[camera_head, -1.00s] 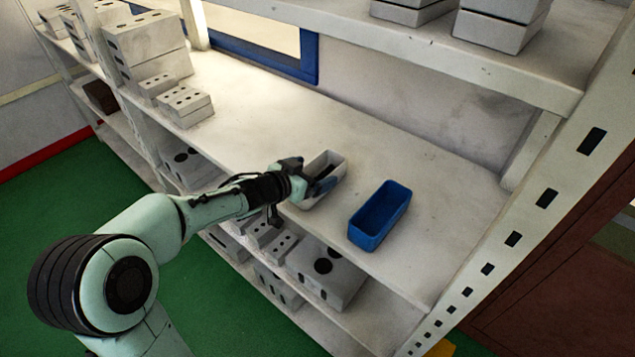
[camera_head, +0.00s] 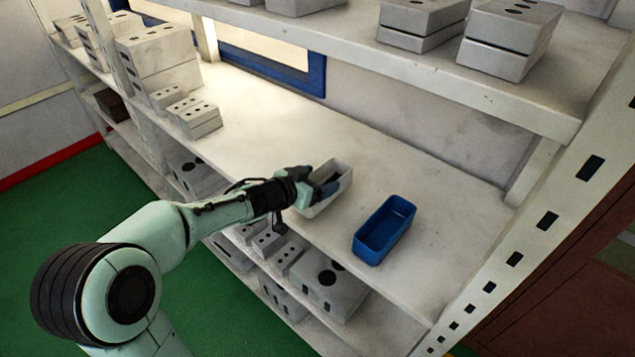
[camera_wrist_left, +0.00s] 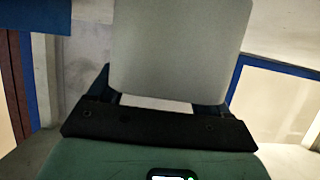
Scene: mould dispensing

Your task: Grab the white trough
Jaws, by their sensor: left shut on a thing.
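The white trough (camera_head: 342,167) is at the middle shelf, left of the blue trough (camera_head: 384,229). My left gripper (camera_head: 332,183) reaches in from the left and is shut on the white trough's wall. In the left wrist view, a plain pale surface of the white trough (camera_wrist_left: 180,45) fills the upper middle, in front of the dark gripper body. The fingertips are mostly hidden there. I cannot tell whether the trough's bottom touches the shelf. My right gripper is not in view.
The blue trough stands close to the right on the middle shelf (camera_head: 440,190). Grey mould blocks (camera_head: 194,117) stand at the shelf's left, more (camera_head: 330,286) on the shelf below and several on the shelf above. The shelf behind the troughs is clear.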

